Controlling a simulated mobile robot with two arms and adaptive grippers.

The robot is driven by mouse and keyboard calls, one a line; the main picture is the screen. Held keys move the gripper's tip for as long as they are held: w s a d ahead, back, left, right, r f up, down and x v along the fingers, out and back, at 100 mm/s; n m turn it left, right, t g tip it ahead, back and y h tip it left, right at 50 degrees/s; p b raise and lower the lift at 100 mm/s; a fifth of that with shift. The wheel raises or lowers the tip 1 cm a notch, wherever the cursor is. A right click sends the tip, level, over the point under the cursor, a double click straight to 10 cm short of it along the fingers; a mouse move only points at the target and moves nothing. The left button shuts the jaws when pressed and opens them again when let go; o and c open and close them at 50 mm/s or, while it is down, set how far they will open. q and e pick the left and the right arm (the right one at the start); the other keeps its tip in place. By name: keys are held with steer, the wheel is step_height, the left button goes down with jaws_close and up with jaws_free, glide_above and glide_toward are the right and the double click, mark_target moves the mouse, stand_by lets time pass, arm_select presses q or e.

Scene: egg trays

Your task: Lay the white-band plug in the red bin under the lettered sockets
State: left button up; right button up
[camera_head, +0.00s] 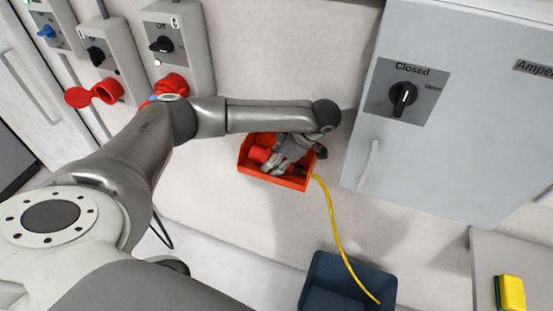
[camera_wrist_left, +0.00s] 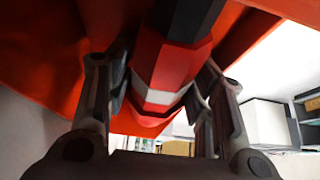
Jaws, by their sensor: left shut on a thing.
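The red plug (camera_head: 258,154) lies at the orange-red bin (camera_head: 272,181) under the wall sockets, partly hidden by my gripper in the head view. My left gripper (camera_head: 277,163) reaches down into the bin and is shut on it. In the left wrist view the plug (camera_wrist_left: 158,62) has a white band and a dark end, and sits between both fingers, with the bin (camera_wrist_left: 45,85) around it. A yellow cable (camera_head: 334,222) runs from the bin side. Whether the plug touches the bin floor I cannot tell. My right gripper is not in view.
Socket boxes with knobs and red caps (camera_head: 103,93) hang on the wall at upper left. A grey cabinet (camera_head: 450,130) with a "Closed" knob (camera_head: 403,97) stands to the right. A dark blue bin (camera_head: 322,270) is below, with the cable over it. A yellow sponge (camera_head: 511,292) lies at lower right.

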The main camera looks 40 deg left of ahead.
arm_select(q)
steer(key=shift+s+f, duration=0.1)
steer(key=shift+f, duration=0.05)
steer(key=o, duration=0.7)
steer(key=shift+f, duration=0.15)
steer(key=r, duration=1)
steer(key=shift+w+a+r, duration=0.1)
steer(key=shift+w, duration=0.1)
